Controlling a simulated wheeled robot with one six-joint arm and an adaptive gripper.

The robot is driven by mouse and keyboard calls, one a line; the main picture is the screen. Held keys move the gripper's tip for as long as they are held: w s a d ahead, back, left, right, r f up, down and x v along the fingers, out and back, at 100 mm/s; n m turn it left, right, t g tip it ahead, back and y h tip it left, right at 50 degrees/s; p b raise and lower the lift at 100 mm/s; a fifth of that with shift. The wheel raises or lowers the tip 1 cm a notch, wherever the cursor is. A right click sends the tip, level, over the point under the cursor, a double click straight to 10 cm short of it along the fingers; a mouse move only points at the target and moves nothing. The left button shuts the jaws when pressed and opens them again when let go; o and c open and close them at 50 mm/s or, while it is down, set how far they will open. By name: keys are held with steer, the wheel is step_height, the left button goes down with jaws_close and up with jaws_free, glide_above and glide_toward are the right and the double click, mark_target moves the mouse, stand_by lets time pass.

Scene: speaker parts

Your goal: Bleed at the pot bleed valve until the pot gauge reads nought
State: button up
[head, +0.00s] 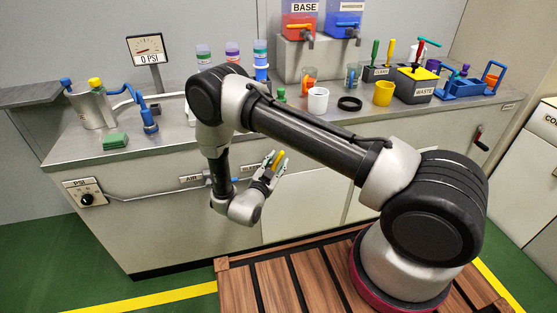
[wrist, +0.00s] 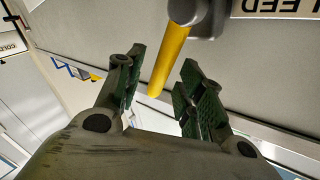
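The bleed valve's yellow lever (wrist: 169,62) hangs from a grey hub (wrist: 198,16) in the wrist view, beside a partly cut-off, upside-down label (wrist: 277,7) ending in "LEED". My gripper (wrist: 160,85) is open, its green-padded fingers on either side of the lever's free end, with gaps showing on both sides. In the head view my gripper (head: 268,170) is at the bench front, with the yellow lever (head: 280,159) at its fingers; the valve body is largely hidden there. The gauge (head: 146,49) on the bench shows "0 PSI".
A PSI regulator panel (head: 85,192) and an "AIR" label (head: 191,179) are on the bench front to the left. Cups, bottles and a waste bin (head: 416,83) stand on the bench top. A red-handled crank (head: 480,136) projects at the right end.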

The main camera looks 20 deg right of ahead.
steer(key=shift+x, duration=1.2)
steer(key=shift+c, duration=0.5)
jaws_close()
